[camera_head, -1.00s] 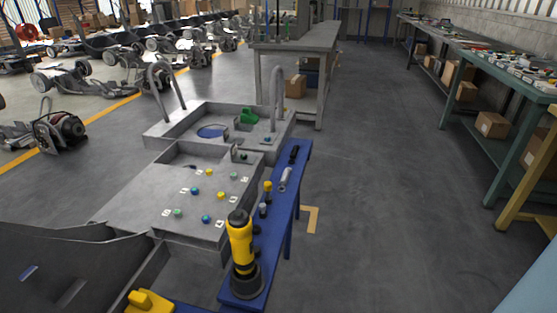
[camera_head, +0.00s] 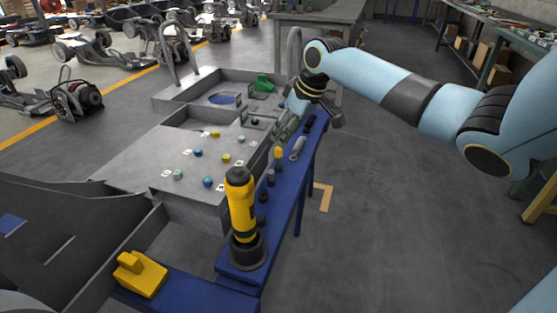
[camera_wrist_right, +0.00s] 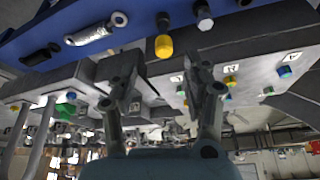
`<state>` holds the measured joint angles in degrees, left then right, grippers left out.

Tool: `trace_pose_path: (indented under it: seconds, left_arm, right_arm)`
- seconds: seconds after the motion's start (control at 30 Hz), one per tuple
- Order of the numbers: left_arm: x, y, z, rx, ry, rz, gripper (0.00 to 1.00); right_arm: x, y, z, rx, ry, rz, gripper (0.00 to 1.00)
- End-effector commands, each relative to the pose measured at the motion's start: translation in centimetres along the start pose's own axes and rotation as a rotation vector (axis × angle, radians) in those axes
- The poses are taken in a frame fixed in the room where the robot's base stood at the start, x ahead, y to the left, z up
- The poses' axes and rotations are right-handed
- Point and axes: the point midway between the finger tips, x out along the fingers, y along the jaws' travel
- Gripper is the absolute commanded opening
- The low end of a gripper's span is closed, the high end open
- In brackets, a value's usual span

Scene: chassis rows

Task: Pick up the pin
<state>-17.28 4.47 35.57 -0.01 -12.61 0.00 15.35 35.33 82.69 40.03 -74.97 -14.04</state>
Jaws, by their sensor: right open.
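A silver metal piece (camera_head: 298,148) with a ring at its end lies on the blue shelf; it also shows at the upper left of the right wrist view (camera_wrist_right: 95,32). A yellow-topped peg (camera_head: 278,153) stands nearer on the same shelf, and its yellow end shows in the right wrist view (camera_wrist_right: 164,45). I cannot tell which of these is the pin. My right gripper (camera_head: 313,112) is above the far part of the shelf. In the right wrist view its fingers (camera_wrist_right: 162,85) are apart with nothing held between them. My left gripper is out of view.
The blue shelf (camera_head: 287,215) runs beside the grey chassis (camera_head: 130,160), which carries several small coloured knobs. A yellow-black tool (camera_head: 241,205) stands upright at the shelf's near end. A yellow block (camera_head: 142,276) lies nearest. The floor (camera_head: 400,240) at right is clear.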

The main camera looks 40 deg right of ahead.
Motion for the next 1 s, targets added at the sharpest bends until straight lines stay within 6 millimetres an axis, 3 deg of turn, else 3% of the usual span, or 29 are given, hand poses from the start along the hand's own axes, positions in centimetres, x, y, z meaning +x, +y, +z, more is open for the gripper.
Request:
trace_pose_path:
  seconds: [0.03, 0.27, 0.5, 0.83, 1.0]
  left_arm:
    - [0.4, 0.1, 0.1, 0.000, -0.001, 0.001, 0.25]
    - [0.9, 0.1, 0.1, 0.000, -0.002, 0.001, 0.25]
    - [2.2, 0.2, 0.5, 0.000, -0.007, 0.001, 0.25]
    - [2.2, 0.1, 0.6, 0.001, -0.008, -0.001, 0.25]
    - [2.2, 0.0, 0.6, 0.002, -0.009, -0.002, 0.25]
  right_arm:
    - [1.0, 0.0, 0.1, 0.002, -0.001, -0.001, 0.49]
    - [3.0, -0.2, 0.1, 0.001, -0.001, 0.000, 0.49]
    - [6.8, -0.6, 0.4, 0.001, -0.002, -0.001, 0.49]
    - [7.3, -0.6, 0.2, -0.001, -0.001, 0.002, 0.49]
    - [7.3, -0.6, 0.3, -0.001, -0.001, 0.001, 0.27]
